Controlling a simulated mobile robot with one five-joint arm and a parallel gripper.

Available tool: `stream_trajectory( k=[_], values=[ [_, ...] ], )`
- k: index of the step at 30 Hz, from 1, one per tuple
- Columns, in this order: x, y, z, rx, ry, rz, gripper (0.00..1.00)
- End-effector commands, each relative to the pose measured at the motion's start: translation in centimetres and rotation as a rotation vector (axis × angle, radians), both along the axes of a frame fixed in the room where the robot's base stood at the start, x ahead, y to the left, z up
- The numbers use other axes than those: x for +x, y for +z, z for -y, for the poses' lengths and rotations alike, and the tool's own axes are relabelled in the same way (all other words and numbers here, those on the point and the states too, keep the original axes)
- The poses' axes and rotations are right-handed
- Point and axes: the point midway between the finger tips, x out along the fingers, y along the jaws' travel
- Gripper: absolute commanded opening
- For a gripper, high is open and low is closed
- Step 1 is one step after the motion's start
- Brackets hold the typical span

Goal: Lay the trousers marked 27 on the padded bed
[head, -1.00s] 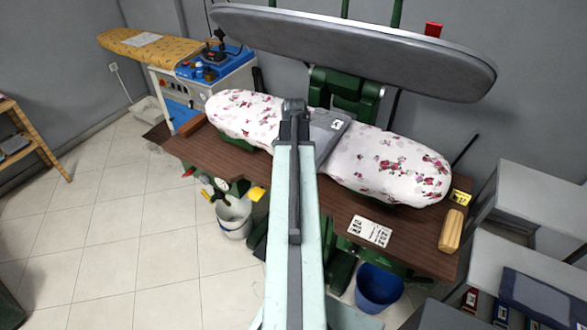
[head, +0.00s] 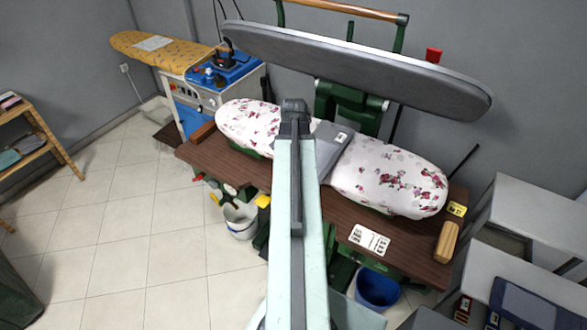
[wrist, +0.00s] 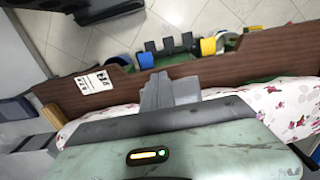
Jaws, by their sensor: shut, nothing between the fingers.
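Folded grey trousers (head: 327,155) lie across the middle of the flower-patterned padded bed (head: 390,180), with a white tag on top. The tag's number is too small to read. My gripper (head: 295,108) is at the far end of my raised arm, shut and empty, and appears just left of the trousers. I see no cloth held in it; its fingertips are hard to make out. In the wrist view, grey cloth (wrist: 170,92) shows over the bed's front edge, and the floral cover (wrist: 280,105) shows at right. My own housing covers the lower part of that view.
The press's long grey upper plate (head: 360,70) hangs open above the bed. The brown table (head: 225,160) carries a white card (head: 369,240) and a wooden block (head: 446,242). A blue bucket (head: 377,288) stands below. Grey shelving (head: 535,215) is at right; tiled floor is clear at left.

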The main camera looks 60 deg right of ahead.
Motion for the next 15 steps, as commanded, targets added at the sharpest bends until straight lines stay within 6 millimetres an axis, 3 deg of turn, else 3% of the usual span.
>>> stream_trajectory(
  k=[10,13,15],
  values=[
    [0.3,0.0,-0.2,0.0,0.009,0.0,0.0],
    [2.5,-0.9,-1.9,0.0,0.08,0.0,0.0],
    [5.4,-2.1,-4.5,0.0,0.186,0.0,0.0]
  ],
)
